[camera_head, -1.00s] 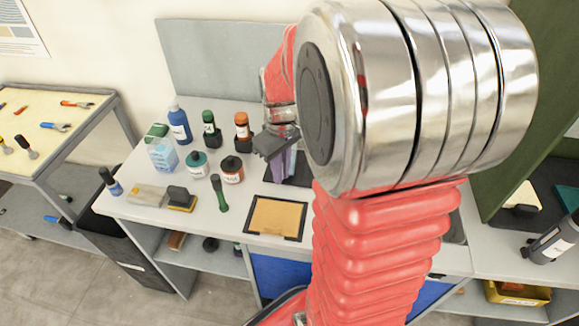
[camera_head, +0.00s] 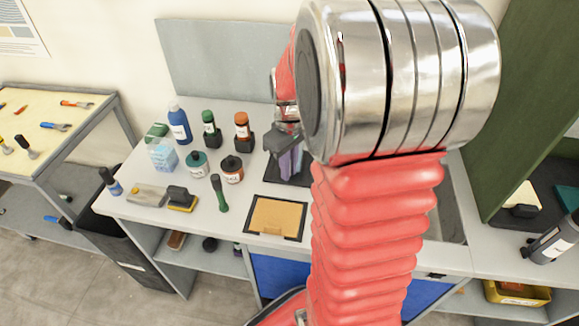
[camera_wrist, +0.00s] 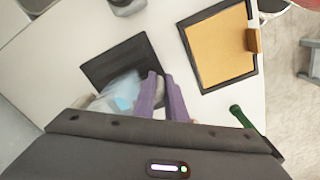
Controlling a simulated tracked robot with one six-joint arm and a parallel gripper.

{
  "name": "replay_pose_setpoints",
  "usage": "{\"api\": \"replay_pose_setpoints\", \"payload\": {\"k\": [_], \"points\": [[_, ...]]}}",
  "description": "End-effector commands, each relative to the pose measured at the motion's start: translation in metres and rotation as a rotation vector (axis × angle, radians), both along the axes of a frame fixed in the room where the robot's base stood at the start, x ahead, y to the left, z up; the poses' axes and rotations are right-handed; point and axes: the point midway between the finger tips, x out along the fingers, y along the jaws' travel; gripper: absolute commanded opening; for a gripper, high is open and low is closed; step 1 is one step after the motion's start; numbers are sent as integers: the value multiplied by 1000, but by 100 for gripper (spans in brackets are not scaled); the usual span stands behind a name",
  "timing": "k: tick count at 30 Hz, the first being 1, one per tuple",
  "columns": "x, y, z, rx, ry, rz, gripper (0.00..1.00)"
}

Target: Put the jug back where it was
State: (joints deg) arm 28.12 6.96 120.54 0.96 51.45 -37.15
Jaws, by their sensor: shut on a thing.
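My gripper (camera_head: 290,166) has purple fingers and points down over the dark square mat (camera_head: 268,171). In the wrist view the fingers (camera_wrist: 161,78) are close together. A pale, see-through jug with something light blue in it (camera_wrist: 122,93) shows at their left side, blurred. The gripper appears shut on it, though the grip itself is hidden. The jug is over or on the near edge of the dark mat (camera_wrist: 120,58); I cannot tell whether it touches. In the head view my arm and fingers largely hide the jug.
A tan board in a black frame (camera_head: 276,217) lies in front of the mat. A blue bottle (camera_head: 179,125) stands further back.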

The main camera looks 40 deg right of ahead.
Motion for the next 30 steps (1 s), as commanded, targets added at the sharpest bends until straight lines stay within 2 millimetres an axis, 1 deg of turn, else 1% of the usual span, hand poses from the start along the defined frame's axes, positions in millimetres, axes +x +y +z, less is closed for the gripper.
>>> {"api": "replay_pose_setpoints", "payload": {"k": [3, 4, 9, 12, 19, 23, 26, 30], "points": [[0, 0, -2, 0, 0, 0, 0], [0, 0, -2, 0, 0, 0, 12], [0, 0, -2, 0, 0, 0, 24], [0, 0, -2, 0, 0, 0, 30], [0, 0, -1, 0, 0, 1, 30], [1, 0, 4, -1, -2, 1, 30], [0, 0, 13, -2, -2, 1, 30], [0, 0, 34, -2, -4, 1, 30]]}}
